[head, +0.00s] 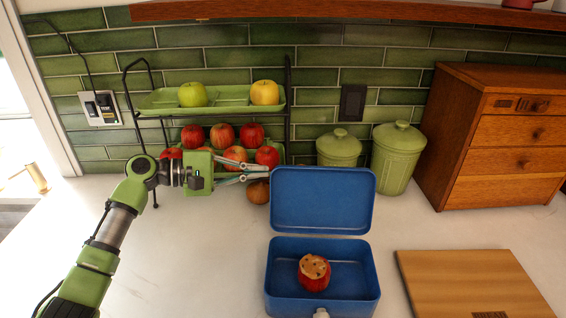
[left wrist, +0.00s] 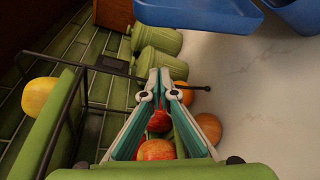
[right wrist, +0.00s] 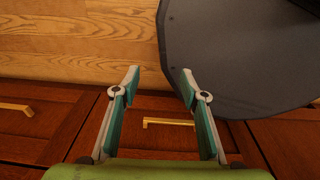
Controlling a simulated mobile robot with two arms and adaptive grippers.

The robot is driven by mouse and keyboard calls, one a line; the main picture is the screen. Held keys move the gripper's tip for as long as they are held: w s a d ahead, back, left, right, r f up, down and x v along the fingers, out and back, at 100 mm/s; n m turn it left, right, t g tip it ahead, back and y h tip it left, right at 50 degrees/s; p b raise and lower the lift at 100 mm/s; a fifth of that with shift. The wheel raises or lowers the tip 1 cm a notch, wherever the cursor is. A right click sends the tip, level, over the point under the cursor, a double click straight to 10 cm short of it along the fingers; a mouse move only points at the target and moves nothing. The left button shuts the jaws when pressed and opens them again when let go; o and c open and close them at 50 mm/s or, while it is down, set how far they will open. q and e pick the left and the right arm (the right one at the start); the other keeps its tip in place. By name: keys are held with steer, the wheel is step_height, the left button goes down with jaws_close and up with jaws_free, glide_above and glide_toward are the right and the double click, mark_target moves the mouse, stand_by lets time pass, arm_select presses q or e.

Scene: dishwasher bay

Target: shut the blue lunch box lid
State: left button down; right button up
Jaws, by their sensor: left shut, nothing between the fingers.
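The blue lunch box (head: 273,285) stands open on the counter. Its blue lid (head: 322,200) is raised at the back, standing up from the box. My right gripper (right wrist: 160,77) is open and empty, and shows only in the right wrist view.
A two-tier rack (head: 160,103) with several apples stands behind my left gripper. Two green canisters (head: 398,160) stand behind the lid. A wooden drawer cabinet (head: 490,135) is at the right. A cutting board (head: 470,280) lies right of the box. The counter left of the box is clear.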

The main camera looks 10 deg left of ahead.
mark_target(295, 173)
arm_select(q)
steer(key=d+p, duration=0.1)
steer(key=d, duration=0.2)
steer(key=d+p, duration=0.2)
steer(key=d, duration=0.1)
steer(key=w+d+p, duration=0.1)
steer(key=d+p, duration=0.1)
steer(key=d, duration=0.1)
steer(key=shift+s+r, duration=0.15)
steer(key=shift+s, duration=0.3)
arm_select(e)
steer(key=r, duration=0.3)
steer(key=s+r, duration=0.1)
steer(key=r, duration=0.1)
steer(key=shift+d+r, duration=0.1)
steer(key=shift+r, duration=0.15)
arm_select(q)
steer(key=shift+d, duration=0.1)
arm_select(e)
steer(key=shift+f, duration=0.1)
